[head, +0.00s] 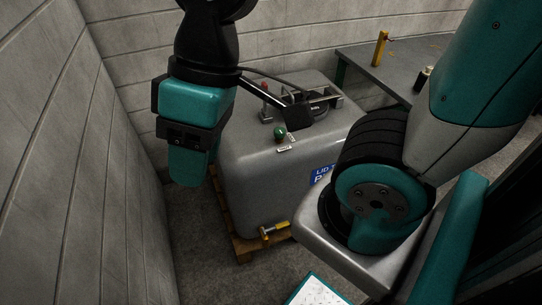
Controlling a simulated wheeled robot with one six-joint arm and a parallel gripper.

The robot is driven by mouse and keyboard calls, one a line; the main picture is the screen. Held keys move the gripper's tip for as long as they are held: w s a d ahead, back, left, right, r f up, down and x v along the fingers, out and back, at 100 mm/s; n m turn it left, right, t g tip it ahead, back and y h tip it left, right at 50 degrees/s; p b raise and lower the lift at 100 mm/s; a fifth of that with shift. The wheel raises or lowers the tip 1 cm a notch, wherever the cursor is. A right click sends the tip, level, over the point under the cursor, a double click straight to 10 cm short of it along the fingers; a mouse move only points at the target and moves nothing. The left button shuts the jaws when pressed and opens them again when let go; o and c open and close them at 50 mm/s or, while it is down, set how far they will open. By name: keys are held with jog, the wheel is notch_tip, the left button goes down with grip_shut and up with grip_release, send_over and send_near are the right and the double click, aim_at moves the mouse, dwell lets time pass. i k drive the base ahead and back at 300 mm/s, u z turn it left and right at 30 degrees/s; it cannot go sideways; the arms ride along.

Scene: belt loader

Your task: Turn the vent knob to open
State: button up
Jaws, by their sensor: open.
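A large grey tank (265,185) stands on a wooden pallet below my arm. A small green knob (279,132) sits on its top face, with small white labels (284,149) beside it that are too small to read. A red-tipped lever (264,86) stands further back by a metal fitting on the tank top. No readable label shows which is the vent knob. My gripper (188,168) hangs fingers down to the left of the green knob, apart from it. It is open with nothing seen in it; one finger largely hides the other.
A block wall (125,180) runs close on the left, another behind. A yellow-handled valve (268,231) juts from the tank's lower front. A blue label (321,174) is partly hidden by my arm. A grey bench (388,72) with a yellow upright piece stands at the back right.

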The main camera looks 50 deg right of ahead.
aim_at(279, 132)
jog(key=k, duration=0.5)
jog(key=z, duration=0.8)
jog(key=i, duration=0.65)
jog(key=z, duration=0.1)
